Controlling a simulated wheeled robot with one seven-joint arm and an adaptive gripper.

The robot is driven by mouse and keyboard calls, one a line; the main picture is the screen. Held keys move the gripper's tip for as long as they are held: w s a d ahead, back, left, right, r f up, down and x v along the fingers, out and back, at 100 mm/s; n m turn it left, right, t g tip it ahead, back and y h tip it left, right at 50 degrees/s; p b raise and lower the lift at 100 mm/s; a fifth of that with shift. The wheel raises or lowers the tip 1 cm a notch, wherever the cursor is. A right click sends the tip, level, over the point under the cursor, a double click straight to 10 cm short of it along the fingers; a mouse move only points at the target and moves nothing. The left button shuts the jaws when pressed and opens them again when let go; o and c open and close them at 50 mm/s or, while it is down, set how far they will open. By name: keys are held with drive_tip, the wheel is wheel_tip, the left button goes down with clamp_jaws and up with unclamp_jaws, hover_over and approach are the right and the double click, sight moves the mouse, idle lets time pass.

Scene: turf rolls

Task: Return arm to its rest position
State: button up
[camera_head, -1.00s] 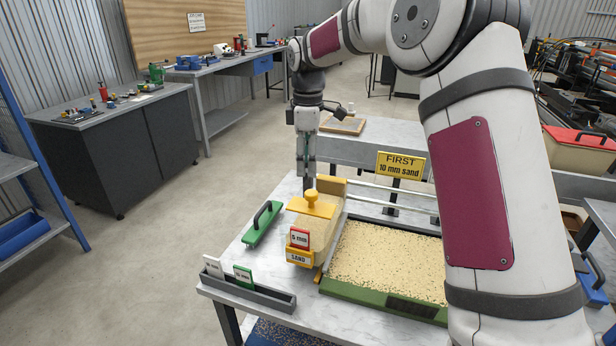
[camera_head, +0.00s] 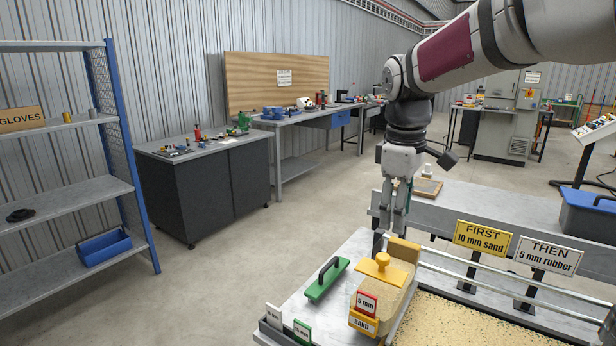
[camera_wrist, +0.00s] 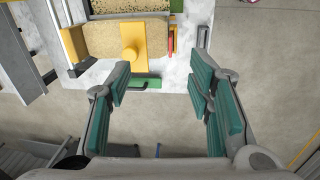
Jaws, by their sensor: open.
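My gripper (camera_head: 396,205) points down above the back end of the sand table in the head view. It is open and empty. The sand box (camera_head: 381,285), with a yellow knob and red "5 mm" tag, sits on the table below and in front of the gripper. It also shows in the wrist view (camera_wrist: 100,39), beyond the fingertips. My arm reaches in from the upper right.
A green handled tool (camera_head: 327,279) lies left of the box. A sand-filled tray (camera_head: 470,322) is at right. Yellow "FIRST" (camera_head: 482,237) and white "THEN" (camera_head: 547,257) signs stand behind it. A grey bench (camera_head: 480,208) is behind. Floor at left is clear; blue-framed shelves (camera_head: 65,190) stand far left.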

drive_tip(key=s+r+m+t, duration=0.1)
drive_tip(key=s+m, duration=0.2)
drive_tip(key=s, duration=0.5)
drive_tip(key=s+r+m, duration=0.2)
drive_tip(key=s, duration=0.6)
drive_tip(key=s+d+f+m+t, duration=0.1)
drive_tip(key=s+f+m, duration=0.4)
drive_tip(key=s, duration=0.8)
drive_tip(key=shift+f+t+y, duration=0.4)
drive_tip(key=shift+f+t, duration=0.1)
